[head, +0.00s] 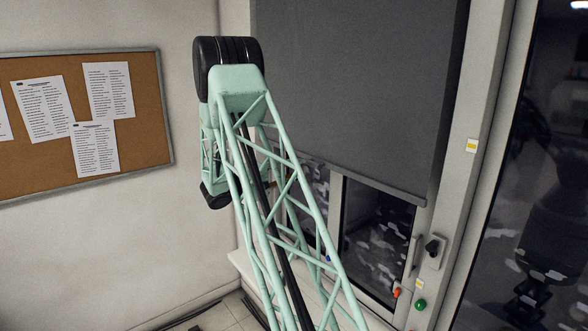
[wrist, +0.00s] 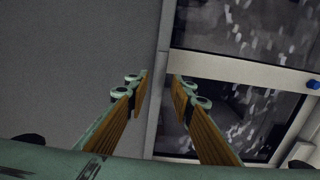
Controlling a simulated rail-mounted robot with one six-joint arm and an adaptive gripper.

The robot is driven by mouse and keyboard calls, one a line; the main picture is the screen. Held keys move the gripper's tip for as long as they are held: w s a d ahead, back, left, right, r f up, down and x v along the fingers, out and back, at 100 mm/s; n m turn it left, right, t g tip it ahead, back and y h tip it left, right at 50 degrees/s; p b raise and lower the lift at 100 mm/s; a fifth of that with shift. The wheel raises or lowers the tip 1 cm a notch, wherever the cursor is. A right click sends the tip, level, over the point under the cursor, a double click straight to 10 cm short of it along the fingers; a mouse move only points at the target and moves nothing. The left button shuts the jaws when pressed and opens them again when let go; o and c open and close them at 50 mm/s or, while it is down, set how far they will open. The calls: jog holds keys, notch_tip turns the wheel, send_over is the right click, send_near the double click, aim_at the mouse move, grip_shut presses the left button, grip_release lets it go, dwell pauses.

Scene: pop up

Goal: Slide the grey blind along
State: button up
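The grey blind (head: 355,90) hangs over the upper part of the window in the head view, with a thin bar (head: 385,188) along its lower edge. In the wrist view the blind (wrist: 75,65) fills the left side, and its pale edge bar (wrist: 162,50) runs nearly upright. My gripper (wrist: 159,83) is open, one finger on the blind side of the bar and one on the glass side. The bar shows through the gap; I cannot tell whether the fingers touch it. In the head view my arm hides most of the gripper.
Dark window glass (head: 375,235) shows below the blind. A cork board (head: 150,120) hangs on the left wall. A blue knob (wrist: 313,85) is on the frame.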

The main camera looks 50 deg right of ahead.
aim_at(310, 165)
jog(key=shift+p+x, duration=1.4)
jog(key=shift+x, duration=1.35)
jog(key=shift+d, duration=0.15)
jog(key=shift+c, duration=0.6)
jog(key=c, duration=0.6)
jog(key=shift+o, duration=0.2)
jog(key=shift+f, duration=0.15)
notch_tip(310, 165, down, 20)
jog(key=b, duration=1.8)
jog(key=shift+b, duration=0.3)
